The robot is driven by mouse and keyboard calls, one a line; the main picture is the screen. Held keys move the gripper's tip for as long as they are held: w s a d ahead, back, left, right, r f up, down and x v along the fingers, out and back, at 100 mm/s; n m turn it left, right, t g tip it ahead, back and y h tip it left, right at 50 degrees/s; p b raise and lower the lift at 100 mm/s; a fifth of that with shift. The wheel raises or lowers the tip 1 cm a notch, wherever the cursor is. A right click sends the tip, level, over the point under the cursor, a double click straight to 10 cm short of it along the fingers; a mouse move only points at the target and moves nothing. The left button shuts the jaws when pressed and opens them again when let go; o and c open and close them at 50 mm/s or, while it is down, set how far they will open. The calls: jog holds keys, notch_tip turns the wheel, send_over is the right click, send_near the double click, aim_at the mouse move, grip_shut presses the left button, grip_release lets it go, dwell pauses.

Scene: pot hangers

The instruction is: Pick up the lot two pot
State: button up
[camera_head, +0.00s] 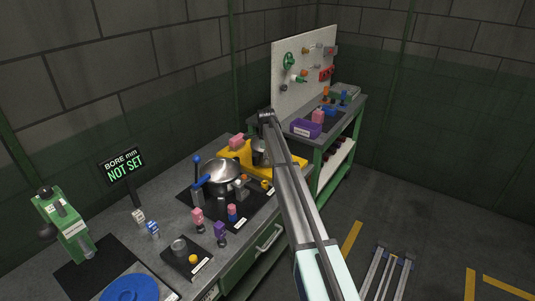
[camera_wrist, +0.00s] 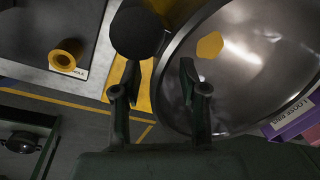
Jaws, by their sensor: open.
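A shiny metal pot (camera_wrist: 245,60) fills the right of the wrist view, with its curved rim close to my gripper (camera_wrist: 158,72). The gripper's two dark fingers are apart, and the rim passes near their tips; I cannot tell whether they touch it. A round black part (camera_wrist: 137,32) shows just beyond the left finger. In the head view one metal pot (camera_head: 222,173) stands on the dark mat, and another (camera_head: 260,152) is partly hidden behind my arm beside the yellow fixture (camera_head: 238,160). No lot label is readable on either pot.
A purple bin (camera_head: 303,128) stands on the side bench by the pegboard (camera_head: 300,65). Pink, purple and blue small parts, a blue disc (camera_head: 130,288) and a green press (camera_head: 65,225) crowd the front bench. The sign (camera_head: 122,165) reads "BORE mm NOT SET".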

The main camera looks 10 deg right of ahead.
grip_shut()
jog(key=shift+r, duration=0.1)
jog(key=shift+r, duration=0.1)
